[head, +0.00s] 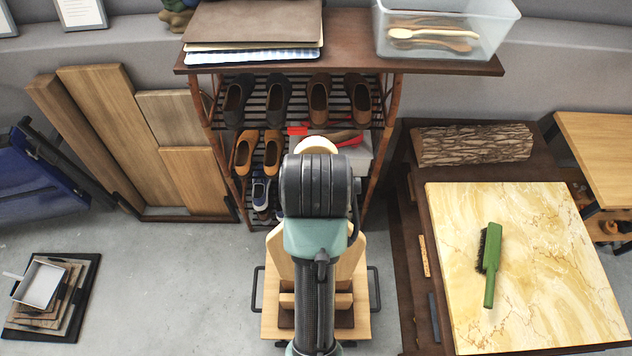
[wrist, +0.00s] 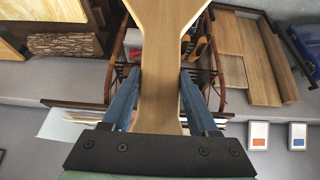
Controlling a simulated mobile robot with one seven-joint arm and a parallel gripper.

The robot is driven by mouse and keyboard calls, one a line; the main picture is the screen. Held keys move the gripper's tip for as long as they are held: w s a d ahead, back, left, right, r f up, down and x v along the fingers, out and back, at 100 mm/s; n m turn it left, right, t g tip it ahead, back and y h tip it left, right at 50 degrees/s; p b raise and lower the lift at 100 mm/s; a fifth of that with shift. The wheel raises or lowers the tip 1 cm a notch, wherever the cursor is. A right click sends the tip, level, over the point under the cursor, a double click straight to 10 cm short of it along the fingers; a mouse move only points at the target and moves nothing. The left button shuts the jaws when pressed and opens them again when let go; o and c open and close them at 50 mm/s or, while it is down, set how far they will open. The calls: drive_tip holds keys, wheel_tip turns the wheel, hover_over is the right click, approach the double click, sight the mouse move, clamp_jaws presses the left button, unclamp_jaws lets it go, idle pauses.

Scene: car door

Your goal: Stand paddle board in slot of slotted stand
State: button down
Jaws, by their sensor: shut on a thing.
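The paddle board (wrist: 163,60) is pale wood. My gripper (wrist: 161,85) is shut on its narrow handle, one blue finger on each side, in the wrist view. The board widens beyond the fingertips. In the head view my arm hides most of it; a rounded pale end shows above my wrist, and sloping pale shoulders of the board (head: 350,262) show on both sides of my arm. The slotted stand (head: 361,322), light wood with dark side handles, is below on the floor. My arm covers its middle, so I cannot tell whether the board's lower edge is in a slot.
A shoe rack (head: 395,118) stands just behind, carrying a clear bin (head: 447,28) on top. Wooden planks (head: 112,130) lean at left. A marble slab (head: 540,255) with a green brush (head: 490,265) is at right.

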wheel_tip(320, 180, down, 21)
drive_tip(key=b, duration=1)
drive_tip(key=shift+f, duration=0.2)
idle(0.8)
drive_tip(key=shift+s+f+b, duration=0.1)
drive_tip(key=shift+f+b, duration=0.6)
drive_tip(key=shift+f, duration=0.35)
idle(0.6)
drive_tip(key=shift+c, duration=0.9)
unclamp_jaws()
drive_tip(key=shift+s, duration=0.1)
drive_tip(key=shift+o, duration=0.5)
drive_tip(key=b+v, duration=0.1)
drive_tip(key=v, duration=1.2)
drive_tip(key=shift+b, duration=0.35)
drive_tip(key=shift+f, duration=0.15)
